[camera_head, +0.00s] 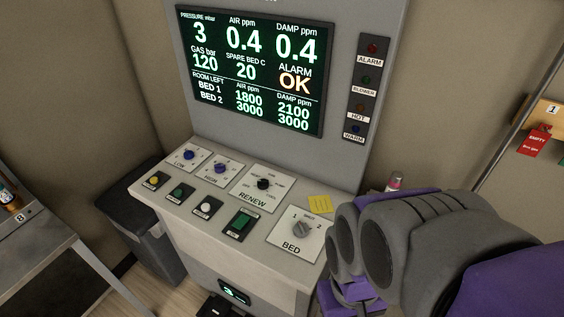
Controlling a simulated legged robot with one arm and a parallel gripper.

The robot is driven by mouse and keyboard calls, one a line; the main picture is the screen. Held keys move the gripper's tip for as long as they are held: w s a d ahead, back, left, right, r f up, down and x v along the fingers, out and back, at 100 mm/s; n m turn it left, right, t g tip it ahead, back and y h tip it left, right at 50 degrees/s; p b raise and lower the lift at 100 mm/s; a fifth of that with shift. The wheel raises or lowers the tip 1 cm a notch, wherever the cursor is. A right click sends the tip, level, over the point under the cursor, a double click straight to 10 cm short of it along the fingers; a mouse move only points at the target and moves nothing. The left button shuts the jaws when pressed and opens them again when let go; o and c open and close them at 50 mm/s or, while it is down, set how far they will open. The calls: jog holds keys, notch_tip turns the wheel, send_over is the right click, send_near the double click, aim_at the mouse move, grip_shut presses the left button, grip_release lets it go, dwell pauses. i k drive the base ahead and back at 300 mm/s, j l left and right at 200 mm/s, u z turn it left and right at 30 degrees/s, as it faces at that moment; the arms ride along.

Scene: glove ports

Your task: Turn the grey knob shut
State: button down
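The grey knob (302,229) sits on a white square plate marked BED (291,247), at the right end of the sloped control panel. The plate shows a 1 and a 2, with a small word between them that I cannot read surely. Which mark the knob points to is too small to tell. My grey and purple arm fills the lower right, beside and in front of the panel's right edge. I cannot make out my gripper's fingers, and nothing of mine touches the knob.
Blue knobs LOW (189,155) and HIGH (221,168) and a black RENEW knob (263,184) share the panel (190,203) with several buttons. A yellow note (319,204) lies just behind the BED plate. The screen (250,70) stands above. A grey table (35,250) is at left.

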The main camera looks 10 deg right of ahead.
aim_at(301, 230)
jog(key=k+j+z, duration=0.2)
jog(key=j, duration=0.15)
jog(key=j+z, duration=0.25)
jog(key=k+j+z, duration=0.2)
jog(key=j, duration=0.15)
jog(key=i, duration=0.1)
